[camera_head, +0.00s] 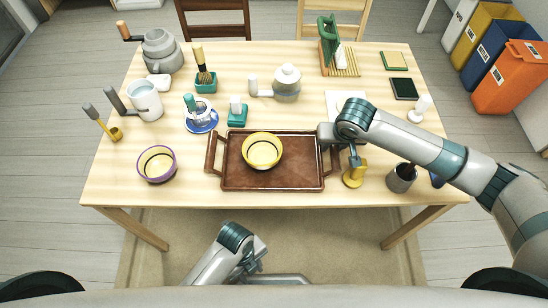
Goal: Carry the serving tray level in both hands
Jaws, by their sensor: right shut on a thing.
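The brown serving tray (285,178) lies flat on the wooden table near its front edge, with a raised handle at each end. The tray's left handle (211,153) is free. My left gripper (252,267) is low in front of the table, apart from the tray; its fingers are too unclear to tell open from shut.
A yellow holder (354,174) and a dark grey cup (401,178) stand close right of the tray. A purple-rimmed bowl (157,164) stands to its left. A blue saucer with a cup (201,118) and a teal holder (237,113) stand behind it. Floor in front is clear.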

